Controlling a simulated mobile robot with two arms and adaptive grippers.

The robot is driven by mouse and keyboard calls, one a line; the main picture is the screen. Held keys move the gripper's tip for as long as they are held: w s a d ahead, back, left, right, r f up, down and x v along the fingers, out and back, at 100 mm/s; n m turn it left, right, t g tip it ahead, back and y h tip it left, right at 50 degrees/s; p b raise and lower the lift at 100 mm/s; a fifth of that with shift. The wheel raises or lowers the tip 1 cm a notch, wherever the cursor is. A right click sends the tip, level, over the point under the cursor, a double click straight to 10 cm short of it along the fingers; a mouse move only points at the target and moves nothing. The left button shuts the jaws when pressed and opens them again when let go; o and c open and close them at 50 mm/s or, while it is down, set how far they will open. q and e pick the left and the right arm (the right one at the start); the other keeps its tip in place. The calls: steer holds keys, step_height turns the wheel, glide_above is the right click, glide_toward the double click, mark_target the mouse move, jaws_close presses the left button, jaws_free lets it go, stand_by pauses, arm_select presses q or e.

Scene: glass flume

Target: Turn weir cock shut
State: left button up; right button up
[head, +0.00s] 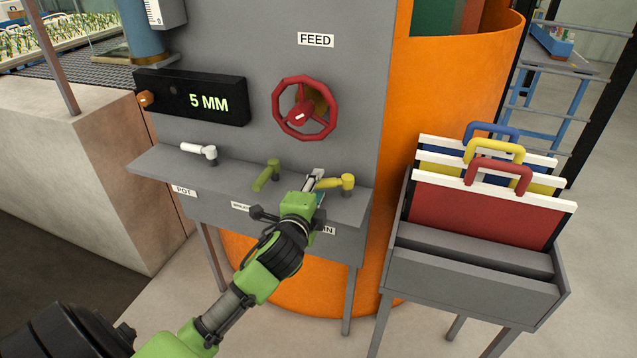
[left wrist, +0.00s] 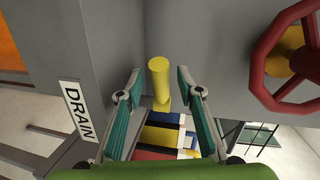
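A yellow cock (head: 336,183) stands on the grey ledge (head: 236,178), its handle pointing left. The label under it is partly covered by my arm; in the left wrist view the label (left wrist: 77,110) reads DRAIN. My left gripper (head: 316,180) is at the end of this handle. In the left wrist view my left gripper (left wrist: 159,72) is open, with the yellow handle (left wrist: 159,78) showing between its fingers; contact cannot be told. A green cock (head: 267,175) stands left of it, its label partly hidden. A white cock (head: 199,152) stands over the label POT. No label reading weir is legible.
A red handwheel (head: 305,108) is above the ledge under the label FEED. A black display (head: 192,98) reads 5 MM. At the right a grey rack (head: 470,281) holds red, yellow and blue boards with handles. An orange tank (head: 455,85) stands behind.

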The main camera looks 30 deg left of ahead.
arm_select(q)
steer(key=shift+x, duration=0.85)
jaws_close()
steer(key=shift+w+a+r+m+h+p, duration=0.15)
steer(key=shift+w+a+m+h+p, duration=0.2)
steer(key=shift+m+h+p, duration=0.55)
steer(key=shift+w+a+f+m+t+h+p, duration=0.2)
steer(key=shift+w+m+t+h+p, duration=0.2)
steer(key=shift+m+h+p, duration=0.5)
steer(key=shift+n, duration=0.3)
jaws_free()
steer(key=s+r, duration=0.2)
steer(key=s, duration=0.9)
steer(key=shift+s+d, duration=0.4)
steer(key=shift+d, duration=0.05)
